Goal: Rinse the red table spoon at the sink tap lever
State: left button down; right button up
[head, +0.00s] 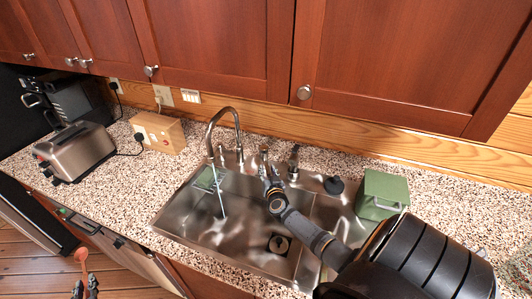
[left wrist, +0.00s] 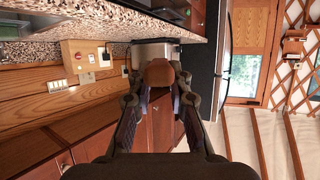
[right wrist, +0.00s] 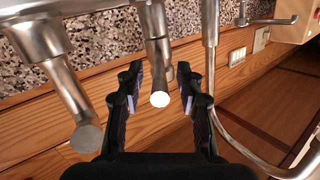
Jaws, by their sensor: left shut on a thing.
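The red spoon (head: 82,255) stands up from my left gripper (head: 84,287) at the lower left, over the floor in front of the counter. In the left wrist view, its reddish bowl (left wrist: 158,74) shows between the fingers. My right gripper (head: 271,187) is over the sink, close to the tap fittings. In the right wrist view, its fingers (right wrist: 160,88) are apart, with a metal tap lever (right wrist: 156,60) showing between them. The curved tap (head: 238,118) stands behind the sink (head: 180,222), and a thin stream of water (head: 219,192) falls into the left basin.
Wooden cupboards (head: 210,45) hang above. My right arm covers part of the right basin.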

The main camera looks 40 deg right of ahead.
jog(key=v, duration=1.2)
